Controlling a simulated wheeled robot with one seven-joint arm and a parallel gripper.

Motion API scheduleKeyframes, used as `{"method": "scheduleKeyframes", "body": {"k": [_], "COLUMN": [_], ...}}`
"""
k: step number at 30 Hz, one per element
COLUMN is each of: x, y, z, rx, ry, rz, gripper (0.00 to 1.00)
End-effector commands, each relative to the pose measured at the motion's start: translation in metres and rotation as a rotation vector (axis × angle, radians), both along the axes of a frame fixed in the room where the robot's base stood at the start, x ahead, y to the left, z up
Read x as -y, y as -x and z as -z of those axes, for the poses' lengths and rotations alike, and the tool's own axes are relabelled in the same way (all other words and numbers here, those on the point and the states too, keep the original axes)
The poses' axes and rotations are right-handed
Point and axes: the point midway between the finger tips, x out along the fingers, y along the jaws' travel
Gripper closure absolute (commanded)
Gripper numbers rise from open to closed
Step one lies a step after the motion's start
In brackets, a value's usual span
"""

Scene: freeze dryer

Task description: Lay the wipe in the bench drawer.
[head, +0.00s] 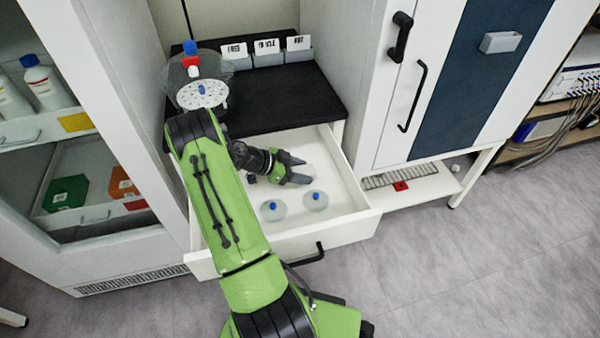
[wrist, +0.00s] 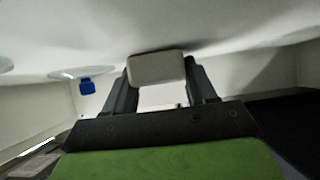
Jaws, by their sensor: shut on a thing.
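The bench drawer (head: 350,224) is pulled open below the dark bench top in the head view. My gripper (head: 302,169) is inside the drawer's outline, low over its white floor. In the wrist view my gripper (wrist: 160,80) is shut on a pale grey, folded wipe (wrist: 157,67), held between the fingertips. The wipe lies close to the white drawer floor (wrist: 230,25); I cannot tell whether it touches. In the head view the wipe cannot be made out.
Two round clear pieces with blue knobs, a left one (head: 273,209) and a right one (head: 315,200), lie in the drawer near its front. Labelled grey bins (head: 268,58) and a clear domed vessel (head: 200,92) stand on the bench top. A tall cabinet (head: 375,90) is at the right.

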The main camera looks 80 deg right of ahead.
Motion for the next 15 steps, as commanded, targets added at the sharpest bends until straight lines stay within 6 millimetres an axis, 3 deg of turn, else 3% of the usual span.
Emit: {"method": "scheduleKeyframes", "body": {"k": [5,6,11,15], "x": [0.0,0.0,-0.0002,-0.0001], "y": [0.0,-0.0001,-0.0001,0.0], "z": [0.0002,0.001,0.0008,0.0007], "rx": [0.0,0.0,0.0,0.0], "ry": [-0.001,-0.001,-0.001,-0.001], "rz": [-0.001,-0.001,-0.001,-0.001], "gripper": [0.92,0.42,0.18,0.18]}}
